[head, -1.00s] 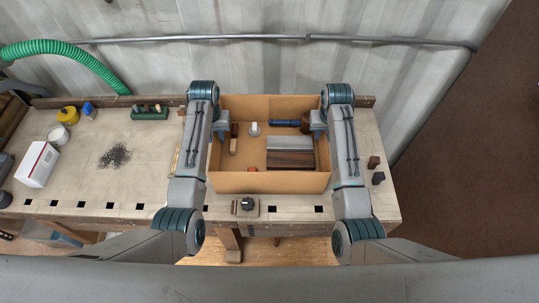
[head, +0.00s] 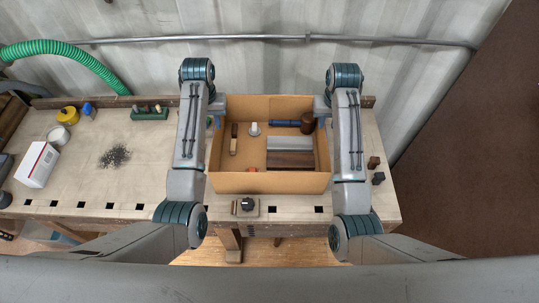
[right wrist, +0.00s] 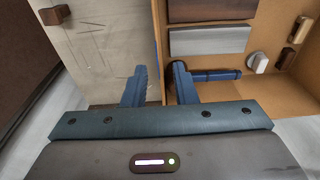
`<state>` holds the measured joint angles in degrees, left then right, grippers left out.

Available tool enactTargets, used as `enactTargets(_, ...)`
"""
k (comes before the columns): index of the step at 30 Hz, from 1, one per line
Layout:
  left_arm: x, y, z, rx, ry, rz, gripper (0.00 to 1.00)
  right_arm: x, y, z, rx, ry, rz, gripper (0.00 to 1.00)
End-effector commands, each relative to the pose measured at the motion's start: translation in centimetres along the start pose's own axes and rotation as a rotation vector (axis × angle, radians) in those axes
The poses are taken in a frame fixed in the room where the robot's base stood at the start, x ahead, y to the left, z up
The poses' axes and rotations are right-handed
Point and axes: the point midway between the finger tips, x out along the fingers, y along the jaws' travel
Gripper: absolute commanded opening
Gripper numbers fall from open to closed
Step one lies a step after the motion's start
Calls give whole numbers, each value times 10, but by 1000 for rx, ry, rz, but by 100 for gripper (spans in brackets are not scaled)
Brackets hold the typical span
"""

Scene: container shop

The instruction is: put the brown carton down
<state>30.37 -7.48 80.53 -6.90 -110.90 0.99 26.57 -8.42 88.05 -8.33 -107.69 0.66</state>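The brown carton (head: 268,183) stands open-topped and level on the workbench, between my two arms. Its rim and inside also show in the right wrist view (right wrist: 218,90). My right gripper (right wrist: 159,70) is open, with the carton's side wall between its separated fingers and a gap visible at each finger. In the head view, the right gripper (head: 322,106) is at the carton's right wall, near the back corner. My left gripper (head: 217,110) is at the left wall, near the back corner. Its fingers are mostly hidden, so its opening is unclear.
The carton holds a dark wooden block (head: 290,160), a grey block (head: 290,143), a blue-handled tool (head: 284,123) and small items. A black knob fixture (head: 246,205) is in front. Small dark blocks (head: 374,162) lie to the right. The bench (head: 85,180) is partly clear at left.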

Motion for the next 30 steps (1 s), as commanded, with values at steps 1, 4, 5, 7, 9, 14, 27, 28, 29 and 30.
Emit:
enactTargets(1,0,0,0,0,0,0,25,-11,0,-1,0,4,0,25)
enactTargets(4,0,0,0,0,0,0,25,-28,0,-1,1,3,1,25)
enactTargets(5,0,0,0,0,0,0,25,-32,0,-1,1,3,1,25)
enactTargets(7,0,0,0,0,0,0,25,-38,0,0,0,2,1,25)
enactTargets(9,0,0,0,0,0,0,25,-43,0,0,0,0,1,25)
enactTargets(14,0,0,0,0,0,0,25,-47,0,0,0,0,1,25)
enactTargets(27,0,0,0,0,0,0,25,-46,0,0,0,0,1,25)
enactTargets(28,0,0,0,0,0,0,25,-46,0,0,0,0,1,25)
enactTargets(29,0,0,0,0,0,0,25,-46,0,0,0,0,1,25)
enactTargets(30,0,0,0,0,0,0,25,-46,0,0,0,0,1,25)
